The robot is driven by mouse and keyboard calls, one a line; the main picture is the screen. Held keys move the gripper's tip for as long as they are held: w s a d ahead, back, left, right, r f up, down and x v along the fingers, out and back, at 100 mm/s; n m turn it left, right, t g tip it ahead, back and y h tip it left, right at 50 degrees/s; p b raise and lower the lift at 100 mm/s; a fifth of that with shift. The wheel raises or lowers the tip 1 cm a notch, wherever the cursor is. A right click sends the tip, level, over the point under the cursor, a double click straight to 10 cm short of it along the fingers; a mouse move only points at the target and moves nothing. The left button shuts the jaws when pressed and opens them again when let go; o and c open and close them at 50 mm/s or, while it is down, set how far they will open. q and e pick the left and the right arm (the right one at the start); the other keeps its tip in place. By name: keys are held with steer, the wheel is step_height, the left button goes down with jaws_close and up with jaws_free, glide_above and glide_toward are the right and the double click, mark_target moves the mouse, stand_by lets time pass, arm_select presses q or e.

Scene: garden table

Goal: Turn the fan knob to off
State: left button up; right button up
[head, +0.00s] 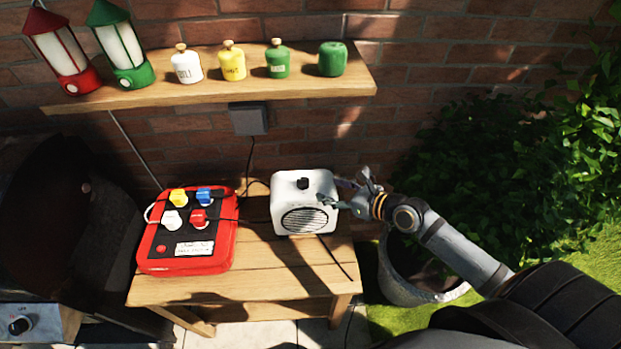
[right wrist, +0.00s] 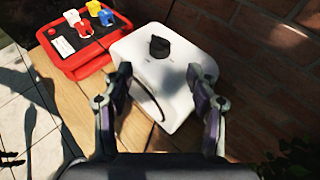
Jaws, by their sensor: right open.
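The white fan (head: 305,203) stands on the right part of the wooden table, its round grille facing front. Its black knob (head: 302,183) is on the top face. In the right wrist view the knob (right wrist: 159,47) is on the fan's white top (right wrist: 150,72), beyond the fingertips. My right gripper (head: 346,193) is open and empty at the fan's right side. In the right wrist view its two fingers (right wrist: 162,75) frame the near part of the fan, and the knob lies between and past them. The knob's exact setting is too small to read. My left gripper is not in view.
A red power box (head: 187,257) with several coloured plugs stands left of the fan on the table (head: 270,260). Cables run beside the fan. Above, a wooden shelf (head: 230,98) holds lanterns and canisters. A brick wall is behind; a planter (head: 421,285) stands right.

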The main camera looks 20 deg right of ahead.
mark_target(305, 182)
steer(key=b+x, duration=0.1)
steer(key=x, duration=0.8)
steer(key=shift+w+f, duration=0.15)
steer(key=shift+w, duration=0.05)
steer(key=shift+w+a+f, duration=0.2)
steer(key=shift+w+a, duration=0.05)
steer(key=shift+w, duration=0.1)
steer(key=shift+c, duration=0.2)
steer(key=c, duration=1.1)
steer(key=shift+d, duration=0.1)
